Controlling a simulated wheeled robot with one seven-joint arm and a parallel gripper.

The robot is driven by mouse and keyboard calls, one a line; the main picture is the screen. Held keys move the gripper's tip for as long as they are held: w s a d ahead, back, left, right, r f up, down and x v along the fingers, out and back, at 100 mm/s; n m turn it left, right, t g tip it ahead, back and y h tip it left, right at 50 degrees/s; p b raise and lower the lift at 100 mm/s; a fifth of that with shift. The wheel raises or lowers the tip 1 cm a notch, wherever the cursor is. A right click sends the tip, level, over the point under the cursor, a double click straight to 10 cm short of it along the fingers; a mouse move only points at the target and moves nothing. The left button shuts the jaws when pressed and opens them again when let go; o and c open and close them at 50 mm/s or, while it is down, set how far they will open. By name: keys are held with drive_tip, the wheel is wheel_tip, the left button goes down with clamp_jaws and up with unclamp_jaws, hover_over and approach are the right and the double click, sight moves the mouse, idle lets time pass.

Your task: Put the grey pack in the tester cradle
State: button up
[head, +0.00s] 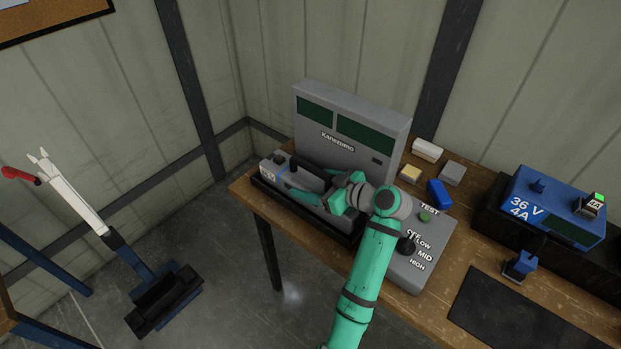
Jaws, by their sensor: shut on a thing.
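The grey pack (269,172) lies lengthwise along the front of the grey tester (381,132) marked Kanezumo. The black tester cradle (300,213) shows as a dark rim along the pack's front and left side. The pack is in or just over the cradle; I cannot tell whether it is fully seated. My gripper and wrist hide the pack's right end.
Right of the cradle is a control panel (404,276) with a green TEST button and black selector knob. A blue 36 V charger (551,207), small blocks and a dark mat (520,312) share the wooden bench (446,288). A white-and-blue stand (75,195) is at left.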

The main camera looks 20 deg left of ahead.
drive_tip(key=shift+w+f, duration=0.1)
drive_tip(key=shift+f, duration=0.05)
drive_tip(key=shift+f, duration=0.1)
drive_tip(key=o, duration=2.1)
drive_tip(key=shift+f, duration=0.3)
drive_tip(key=shift+c, duration=0.2)
drive_tip(key=shift+d+r, duration=0.2)
drive_tip(key=shift+v, duration=3.55)
